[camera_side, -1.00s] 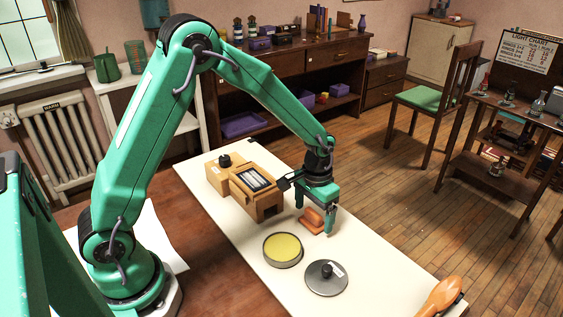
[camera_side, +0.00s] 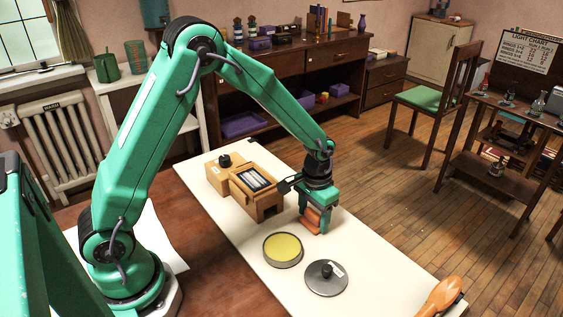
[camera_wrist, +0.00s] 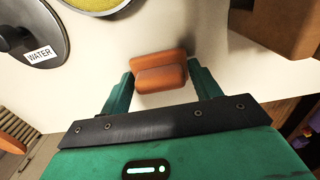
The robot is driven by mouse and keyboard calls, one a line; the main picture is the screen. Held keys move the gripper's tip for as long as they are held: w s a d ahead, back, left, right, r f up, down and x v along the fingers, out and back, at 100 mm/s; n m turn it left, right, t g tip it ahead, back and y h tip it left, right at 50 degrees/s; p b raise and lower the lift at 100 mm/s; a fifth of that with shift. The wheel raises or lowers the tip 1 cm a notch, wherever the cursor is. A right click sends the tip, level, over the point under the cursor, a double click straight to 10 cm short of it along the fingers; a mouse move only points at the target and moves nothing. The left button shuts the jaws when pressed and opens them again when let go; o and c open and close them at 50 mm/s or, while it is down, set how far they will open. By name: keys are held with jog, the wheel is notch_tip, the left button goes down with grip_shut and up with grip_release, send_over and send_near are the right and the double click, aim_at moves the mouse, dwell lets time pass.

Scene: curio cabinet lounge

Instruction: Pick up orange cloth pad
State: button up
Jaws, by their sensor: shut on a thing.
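The orange cloth pad (camera_side: 311,219) is a small folded block between the fingers of my gripper (camera_side: 317,220). My gripper points down and is shut on the pad at the right part of the white table mat. The wrist view shows the pad (camera_wrist: 160,71) between the two green fingertips of my gripper (camera_wrist: 158,85), one on each side. Whether the pad touches the mat is hard to tell from these views.
A round tin with yellow contents (camera_side: 283,250) and a grey lid with a black knob (camera_side: 326,278) lie in front of the gripper. A wooden box (camera_side: 258,205) stands close on the left. A brush with an orange handle (camera_side: 440,297) lies at the mat's right end.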

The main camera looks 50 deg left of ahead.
aim_at(314, 212)
jog(key=shift+r, duration=0.1)
jog(key=shift+r, duration=0.45)
notch_tip(314, 212, up, 3)
jog(key=shift+r, duration=0.15)
jog(key=s+d+r, duration=0.6)
jog(key=s+d, duration=0.1)
jog(key=d, duration=0.2)
jog(key=shift+d+r, duration=0.15)
jog(key=shift+r, duration=0.15)
jog(key=o, duration=0.4)
jog(key=shift+c, duration=1.5)
jog(key=s+a+f, duration=0.1)
jog(key=s+a, duration=0.4)
jog(key=a, duration=0.1)
jog(key=shift+a+f, duration=0.35)
jog(key=shift+f, duration=0.05)
